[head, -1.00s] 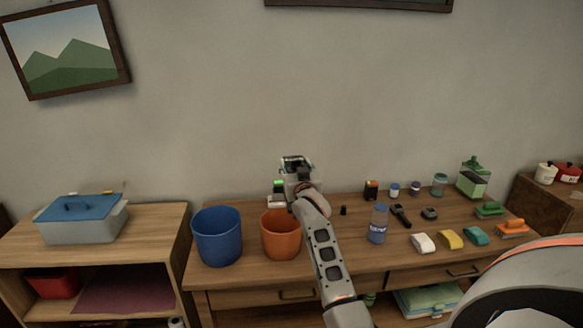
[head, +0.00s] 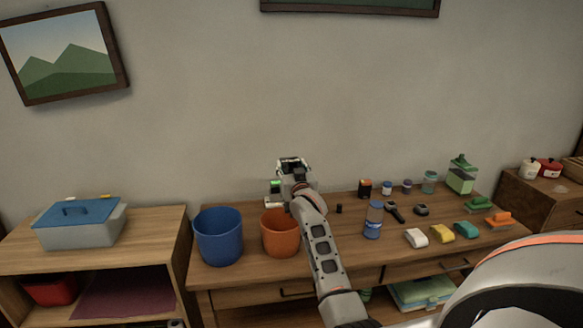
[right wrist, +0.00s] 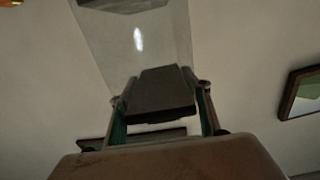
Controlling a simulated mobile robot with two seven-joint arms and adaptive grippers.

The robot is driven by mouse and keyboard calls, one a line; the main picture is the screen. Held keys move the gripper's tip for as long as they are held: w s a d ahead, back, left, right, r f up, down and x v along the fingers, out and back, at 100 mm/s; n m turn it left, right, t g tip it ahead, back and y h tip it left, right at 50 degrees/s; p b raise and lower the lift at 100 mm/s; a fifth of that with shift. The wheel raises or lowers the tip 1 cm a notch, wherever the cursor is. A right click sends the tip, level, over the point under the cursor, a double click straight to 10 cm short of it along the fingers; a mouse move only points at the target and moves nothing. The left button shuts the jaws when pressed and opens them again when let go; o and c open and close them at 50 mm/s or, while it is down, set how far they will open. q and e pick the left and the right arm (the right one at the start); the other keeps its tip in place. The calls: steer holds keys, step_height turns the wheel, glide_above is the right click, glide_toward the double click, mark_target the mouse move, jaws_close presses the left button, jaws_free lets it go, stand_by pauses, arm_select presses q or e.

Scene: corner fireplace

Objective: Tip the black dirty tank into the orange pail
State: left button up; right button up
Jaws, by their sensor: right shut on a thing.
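My right gripper (head: 293,166) is raised just behind and above the orange pail (head: 281,240) in the head view. In the right wrist view its fingers (right wrist: 162,112) are shut on a dark grey block-like part of the tank (right wrist: 160,92). A clear, see-through body extends beyond that part. In the head view the tank is mostly hidden by the gripper, so its tilt and contents cannot be told. The orange pail stands upright on the desk, its right rim partly covered by my right arm. My left gripper is not in view.
A blue bucket (head: 218,237) stands just left of the orange pail. A small white thing with a green top (head: 275,190) is behind the pail. A blue-labelled bottle (head: 373,220), cloths and small items occupy the desk's right side. A blue-lidded box (head: 80,223) sits on the left shelf.

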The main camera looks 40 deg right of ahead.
steer(key=f+n, duration=0.2)
steer(key=f+n+b, duration=0.1)
steer(key=n, duration=0.1)
steer(key=d+f+n+b, duration=0.1)
steer(key=f+n, duration=0.1)
steer(key=n, duration=0.1)
steer(key=shift+s+f, duration=0.3)
steer(key=shift+f, duration=0.05)
steer(key=shift+d+f+n+b, duration=0.1)
steer(key=shift+f+n+b, duration=0.5)
steer(key=shift+f+n, duration=0.1)
step_height(320, 180, down, 2)
steer(key=shift+s+d+n+b, duration=0.1)
steer(key=shift+n+b, duration=0.55)
steer(key=shift+n, duration=0.35)
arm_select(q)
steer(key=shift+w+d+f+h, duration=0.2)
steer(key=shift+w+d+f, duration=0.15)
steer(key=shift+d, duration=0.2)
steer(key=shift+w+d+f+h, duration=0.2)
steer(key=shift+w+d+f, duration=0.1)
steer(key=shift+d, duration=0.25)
arm_select(e)
steer(key=shift+r, duration=0.1)
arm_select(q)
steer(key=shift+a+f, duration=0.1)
arm_select(e)
steer(key=shift+n, duration=0.3)
